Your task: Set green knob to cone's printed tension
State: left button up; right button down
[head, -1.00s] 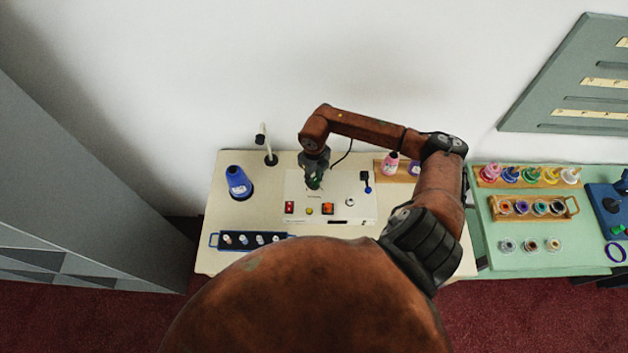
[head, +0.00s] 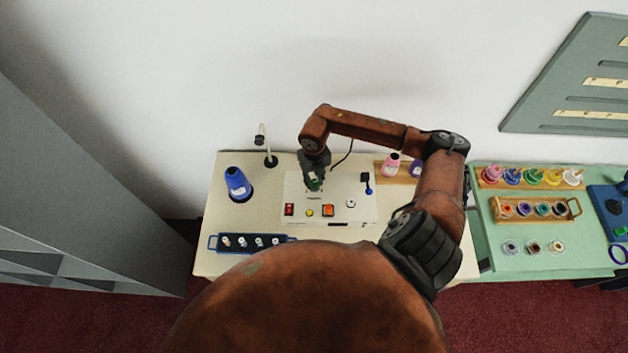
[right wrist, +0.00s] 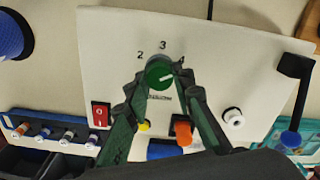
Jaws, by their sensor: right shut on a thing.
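The green knob (right wrist: 157,72) sits on a white machine panel (right wrist: 225,50), with the printed numbers 2, 3 and 4 around its far side. The white mark on the knob points right and slightly up, towards the 4. My right gripper (right wrist: 160,80) is shut on the knob, one finger at each side. In the head view my right gripper (head: 314,184) reaches down on the panel and mostly hides the knob. A blue cone (head: 237,182) with a white label stands left of the panel; its print is too small to read. My left gripper is out of view.
On the panel are a red switch (head: 289,210), a yellow button (head: 310,213), an orange switch (head: 328,210) and a blue-tipped lever (head: 369,190). A blue rack (head: 215,243) of small spools lies in front. Pink and purple cones stand behind, right.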

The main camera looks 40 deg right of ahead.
aim_at(314, 182)
jog(key=shift+w+r, duration=0.1)
jog(key=shift+w, duration=0.05)
jog(key=c, duration=1.7)
grip_release()
jog(key=shift+o, duration=0.2)
notch_tip(314, 182, up, 12)
